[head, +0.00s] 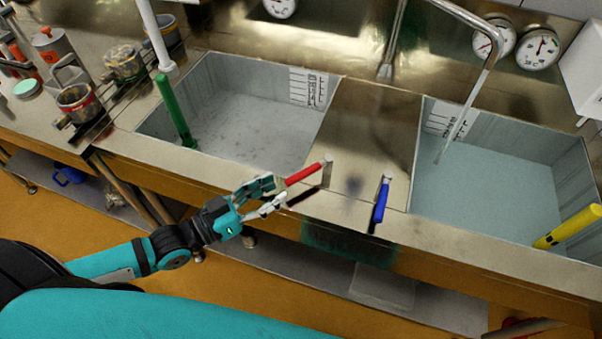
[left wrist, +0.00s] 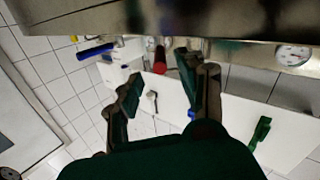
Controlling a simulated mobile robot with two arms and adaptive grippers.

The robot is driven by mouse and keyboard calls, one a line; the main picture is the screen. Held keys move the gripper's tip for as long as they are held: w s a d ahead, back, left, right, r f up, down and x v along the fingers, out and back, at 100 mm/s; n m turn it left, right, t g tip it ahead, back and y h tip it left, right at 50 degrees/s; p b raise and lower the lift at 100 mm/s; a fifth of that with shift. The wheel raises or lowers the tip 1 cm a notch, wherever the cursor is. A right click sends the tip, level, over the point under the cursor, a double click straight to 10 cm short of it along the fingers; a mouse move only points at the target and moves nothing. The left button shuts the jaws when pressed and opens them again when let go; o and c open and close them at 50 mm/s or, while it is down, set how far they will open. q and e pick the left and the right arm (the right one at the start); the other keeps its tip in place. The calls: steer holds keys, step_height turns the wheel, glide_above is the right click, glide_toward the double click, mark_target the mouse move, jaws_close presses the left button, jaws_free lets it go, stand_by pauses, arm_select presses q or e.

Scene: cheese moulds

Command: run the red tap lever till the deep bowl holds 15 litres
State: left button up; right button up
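The red tap lever (head: 303,174) sticks out over the counter's front edge, between the two bowls. My left gripper (head: 277,194) is at its near end. In the left wrist view the red lever (left wrist: 160,60) lies between the two spread fingertips (left wrist: 158,76), with gaps beside it, so the gripper looks open. The left bowl (head: 215,78) has a scale on its back wall and a speckled grey inside. The right bowl (head: 485,200) also has a scale and a flat blue-grey surface. I cannot tell their depths or water levels. My right gripper is out of view.
A blue lever (head: 381,200) stands right of the red one. A green pipe (head: 175,110) is in the left bowl, a yellow one (head: 567,227) in the right. A bent metal spout (head: 491,62) hangs over the right bowl. Pots (head: 77,102) and jars stand at the left.

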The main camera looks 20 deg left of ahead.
mark_target(301, 173)
arm_select(q)
steer(key=x, duration=0.7)
steer(key=shift+w+d+p, duration=0.2)
steer(key=shift+w+p, duration=0.1)
steer(key=shift+p, duration=0.1)
steer(key=shift+c, duration=0.4)
jaws_close()
